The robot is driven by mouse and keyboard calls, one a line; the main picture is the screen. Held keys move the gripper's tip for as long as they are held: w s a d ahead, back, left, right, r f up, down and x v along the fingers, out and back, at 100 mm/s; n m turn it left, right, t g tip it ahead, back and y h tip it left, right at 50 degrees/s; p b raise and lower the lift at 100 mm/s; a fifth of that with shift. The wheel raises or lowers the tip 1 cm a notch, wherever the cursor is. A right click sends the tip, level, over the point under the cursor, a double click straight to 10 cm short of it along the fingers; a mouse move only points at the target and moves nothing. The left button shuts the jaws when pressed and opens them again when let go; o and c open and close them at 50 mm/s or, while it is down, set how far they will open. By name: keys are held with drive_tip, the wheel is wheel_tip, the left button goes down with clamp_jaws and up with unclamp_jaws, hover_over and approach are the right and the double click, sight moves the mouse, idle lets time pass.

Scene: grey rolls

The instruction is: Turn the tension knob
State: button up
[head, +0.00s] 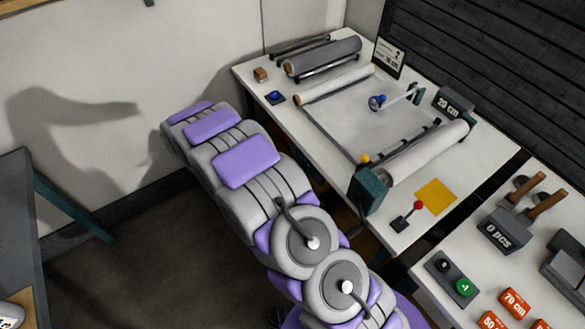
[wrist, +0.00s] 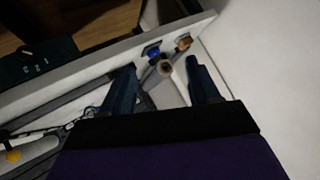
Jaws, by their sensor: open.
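No part is labelled as the tension knob. A blue round knob (head: 376,102) sits on a pale shaft over the roll machine's flat bed (head: 340,115). A yellow ball (head: 365,158) tops the dark green end housing (head: 366,188), and a yellow ball also shows at the lower left of the wrist view (wrist: 12,155). My gripper (wrist: 161,64) is open and empty in the wrist view. My fingers cannot be made out in the head view.
A blue button (head: 275,97) and wooden block (head: 261,74) sit at the table's left end, near the grey roll (head: 322,57). A red-knobbed lever (head: 418,205) stands by a yellow sheet (head: 436,196). A second table (head: 480,275) holds a green button (head: 465,287) and orange blocks.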

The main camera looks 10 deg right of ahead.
drive_tip(key=s+d+f+m+g+h, duration=0.25)
drive_tip(key=s+d+f+h, duration=0.3)
drive_tip(key=f, duration=0.35)
drive_tip(key=g+h, duration=0.3)
approach(301, 166)
drive_tip(key=a+f+b+x, duration=0.1)
drive_tip(key=b+x, duration=0.2)
drive_tip(key=x, duration=0.5)
drive_tip(key=shift+w+f+m, duration=0.35)
drive_tip(key=shift+d+y, duration=0.15)
drive_tip(key=shift+y, duration=0.1)
drive_tip(key=shift+t, duration=0.25)
drive_tip(key=c, duration=1)
